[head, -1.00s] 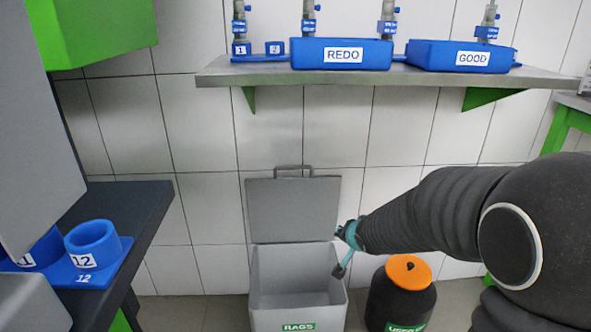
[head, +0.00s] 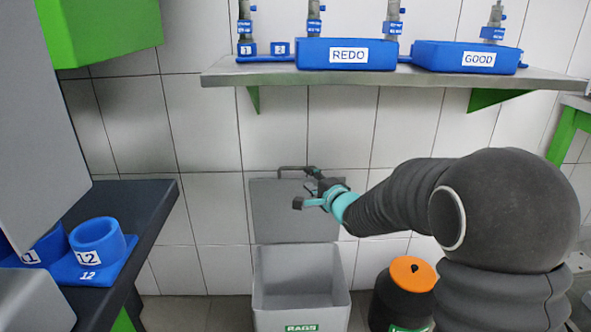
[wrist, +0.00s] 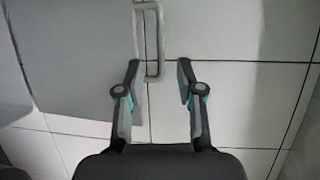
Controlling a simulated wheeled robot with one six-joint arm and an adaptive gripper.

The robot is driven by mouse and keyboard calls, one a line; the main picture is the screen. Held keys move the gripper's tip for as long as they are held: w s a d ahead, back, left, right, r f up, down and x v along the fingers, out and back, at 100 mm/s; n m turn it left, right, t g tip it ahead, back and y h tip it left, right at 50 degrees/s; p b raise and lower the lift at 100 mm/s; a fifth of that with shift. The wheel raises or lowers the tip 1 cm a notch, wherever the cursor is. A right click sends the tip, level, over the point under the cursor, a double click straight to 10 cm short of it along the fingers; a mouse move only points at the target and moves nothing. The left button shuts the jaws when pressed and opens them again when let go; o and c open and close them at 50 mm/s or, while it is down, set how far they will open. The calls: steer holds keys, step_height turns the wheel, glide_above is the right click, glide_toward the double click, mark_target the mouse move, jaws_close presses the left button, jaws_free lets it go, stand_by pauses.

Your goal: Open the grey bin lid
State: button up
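The grey bin (head: 300,315), labelled RAGS, stands on the floor with its opening uncovered. Its grey lid (head: 275,215) stands upright behind the opening, close to the tiled wall. The lid handle (head: 292,168) is at the lid's top edge. My gripper (head: 305,187) is in front of the upper right of the lid, near the handle. In the wrist view my gripper (wrist: 158,66) is open, and the handle (wrist: 150,78) shows between the fingertips. I cannot tell whether a finger touches it.
A black bin with an orange top (head: 413,273) stands right of the grey bin. A metal shelf (head: 225,75) with blue REDO (head: 345,55) and GOOD (head: 465,58) trays runs above. A dark table (head: 150,210) with blue holders (head: 98,240) is at the left.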

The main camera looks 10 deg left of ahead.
mark_target(297, 169)
steer(key=x, duration=1)
steer(key=shift+w, duration=0.1)
steer(key=shift+c, duration=0.3)
jaws_close()
